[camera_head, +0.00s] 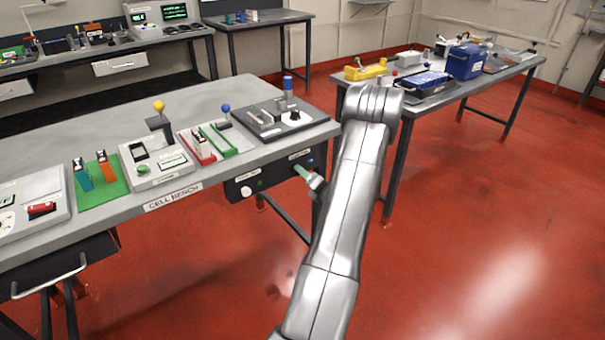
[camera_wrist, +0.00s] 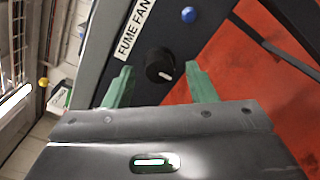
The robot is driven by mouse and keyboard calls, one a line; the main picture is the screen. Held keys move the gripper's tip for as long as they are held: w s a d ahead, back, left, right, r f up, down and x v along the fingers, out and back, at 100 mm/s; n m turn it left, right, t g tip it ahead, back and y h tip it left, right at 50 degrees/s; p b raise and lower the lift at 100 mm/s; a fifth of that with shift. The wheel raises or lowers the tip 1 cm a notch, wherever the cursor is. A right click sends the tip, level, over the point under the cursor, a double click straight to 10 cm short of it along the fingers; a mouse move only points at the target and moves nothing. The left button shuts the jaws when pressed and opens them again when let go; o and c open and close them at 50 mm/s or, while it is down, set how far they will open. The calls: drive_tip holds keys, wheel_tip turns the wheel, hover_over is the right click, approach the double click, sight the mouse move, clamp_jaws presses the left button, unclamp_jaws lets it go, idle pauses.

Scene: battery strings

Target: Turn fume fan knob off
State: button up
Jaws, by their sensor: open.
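The fume fan knob (camera_wrist: 159,64) is a round black knob with a white pointer mark, on a dark panel beside the "FUME FAN" label (camera_wrist: 134,28). In the wrist view, the mark lies on the knob's lower right side. My gripper (camera_wrist: 160,68) is open, with its green fingers on either side of the knob and a visible gap to each. In the head view, my gripper (camera_head: 305,172) is at the panel under the bench's right end, where the knob is hidden or too small to make out.
A blue button (camera_wrist: 189,14) sits near the knob on the panel. A white dial (camera_head: 247,191) is further left on the same panel. The cell bench (camera_head: 110,215) carries several fixtures above. Open red floor (camera_head: 470,240) lies to the right, with another table (camera_head: 480,82) behind.

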drive_tip(key=v, duration=1.1)
drive_tip(key=shift+s+d+b, duration=0.15)
drive_tip(key=shift+s+b, duration=0.1)
drive_tip(key=shift+b, duration=0.05)
drive_tip(key=x, duration=1.4)
drive_tip(key=shift+p, duration=0.4)
drive_tip(key=shift+d, duration=0.1)
drive_tip(key=shift+s+a+r+n+p, duration=0.15)
drive_tip(key=shift+n+p, duration=0.3)
drive_tip(key=shift+n, duration=4.05)
drive_tip(key=shift+s+a+f+n+p, duration=0.1)
drive_tip(key=shift+n+p, duration=0.3)
drive_tip(key=shift+n, duration=4.1)
drive_tip(key=shift+r, duration=0.1)
